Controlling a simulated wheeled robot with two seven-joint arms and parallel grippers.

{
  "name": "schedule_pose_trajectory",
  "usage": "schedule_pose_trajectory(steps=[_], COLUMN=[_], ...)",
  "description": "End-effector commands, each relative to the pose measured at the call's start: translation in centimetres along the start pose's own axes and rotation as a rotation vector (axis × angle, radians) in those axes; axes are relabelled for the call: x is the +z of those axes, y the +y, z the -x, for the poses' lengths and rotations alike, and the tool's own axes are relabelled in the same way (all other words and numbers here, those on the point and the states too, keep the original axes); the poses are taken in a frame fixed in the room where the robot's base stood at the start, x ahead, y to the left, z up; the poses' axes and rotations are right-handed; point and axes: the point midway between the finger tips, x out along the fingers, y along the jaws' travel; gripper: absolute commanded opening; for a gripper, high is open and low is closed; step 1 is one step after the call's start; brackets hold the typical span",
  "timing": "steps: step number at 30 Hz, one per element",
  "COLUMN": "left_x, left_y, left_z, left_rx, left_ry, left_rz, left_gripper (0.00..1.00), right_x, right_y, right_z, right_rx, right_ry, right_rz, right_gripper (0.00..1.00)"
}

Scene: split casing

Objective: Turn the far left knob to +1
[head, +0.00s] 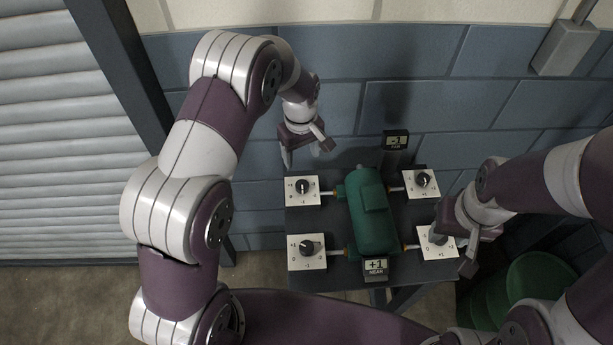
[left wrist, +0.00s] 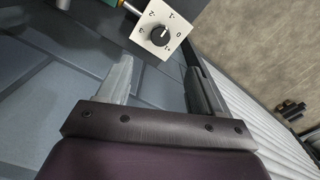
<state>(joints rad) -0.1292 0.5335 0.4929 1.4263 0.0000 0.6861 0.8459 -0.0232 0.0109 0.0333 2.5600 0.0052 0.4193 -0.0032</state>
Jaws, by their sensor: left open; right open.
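The far left knob (head: 302,187) is a black dial on a white plate with printed marks, at the far left corner of the dark table. A black knob on a white plate also shows beyond my left fingers in the left wrist view (left wrist: 158,35); it appears to be the same one. My left gripper (head: 305,152) is open and empty, behind and above that knob, apart from it. My right gripper (head: 453,250) is open at the near right plate (head: 437,243), where it partly hides the knob; contact is unclear. The far display (head: 396,140) is hard to read.
A green casing (head: 372,212) stands mid-table, with rods toward the plates. The near left knob (head: 307,247) and far right knob (head: 422,180) are uncovered. The near display (head: 376,266) reads +1. A block wall (head: 420,75) stands behind; a green barrel (head: 535,285) stands right.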

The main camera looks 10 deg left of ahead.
Motion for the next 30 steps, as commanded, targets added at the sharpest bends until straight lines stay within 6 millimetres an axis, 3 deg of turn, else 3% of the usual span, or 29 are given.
schedule_pose_trajectory(steps=[7,21,30], left_x=[0.1,0.1,0.1], left_y=[-0.1,-0.2,-0.1], left_z=[-1.2,-10.4,-12.6], left_rx=[-0.005,-0.005,-0.002], left_ry=[-0.004,-0.004,-0.002], left_rz=[0.038,0.035,0.035], left_gripper=[0.66,0.66,0.66], right_x=[-0.1,-0.5,-0.5], right_y=[0.0,0.0,0.0], right_z=[0.7,3.8,4.2], right_rx=[0.0,0.0,0.0], right_ry=[0.0,0.0,0.0], right_rz=[0.0,0.0,0.0], right_gripper=[0.43,0.43,0.43])
